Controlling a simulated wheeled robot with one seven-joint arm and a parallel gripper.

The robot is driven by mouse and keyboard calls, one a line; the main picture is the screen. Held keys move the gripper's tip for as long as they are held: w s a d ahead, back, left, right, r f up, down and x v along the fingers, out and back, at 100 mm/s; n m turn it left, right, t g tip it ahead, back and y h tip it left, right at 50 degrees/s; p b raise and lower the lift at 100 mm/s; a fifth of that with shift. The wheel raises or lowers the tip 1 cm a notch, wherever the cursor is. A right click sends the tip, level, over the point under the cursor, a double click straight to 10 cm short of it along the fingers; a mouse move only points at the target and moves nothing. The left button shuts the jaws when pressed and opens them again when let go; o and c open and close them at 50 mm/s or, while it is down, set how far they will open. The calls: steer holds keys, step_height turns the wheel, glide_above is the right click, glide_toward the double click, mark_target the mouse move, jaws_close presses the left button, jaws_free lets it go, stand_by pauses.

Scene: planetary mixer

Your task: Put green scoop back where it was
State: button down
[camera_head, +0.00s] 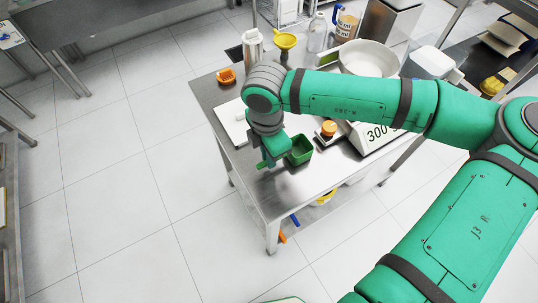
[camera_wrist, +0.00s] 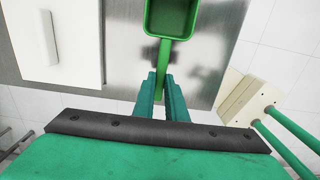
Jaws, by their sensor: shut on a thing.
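The green scoop (camera_head: 299,151) is held over the front part of the steel table (camera_head: 275,195). Its open bowl faces up in the head view. In the wrist view the scoop's bowl (camera_wrist: 171,17) is at the top, partly cut off by the frame, and its handle runs down between the fingers. My gripper (camera_head: 264,163) is shut on the handle, and its two fingers (camera_wrist: 162,90) show on either side of it in the wrist view. I cannot tell the exact height of the scoop above the table.
A white board (camera_head: 233,122) lies left of the gripper. An orange brush-like item (camera_head: 226,76), a yellow funnel (camera_head: 285,41) and bottles are at the back. The table's front corner is clear.

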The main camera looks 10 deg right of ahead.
steer(key=shift+f, duration=0.1)
steer(key=c, duration=1.8)
jaws_free()
step_height(320, 180, up, 12)
steer(key=shift+a, duration=0.15)
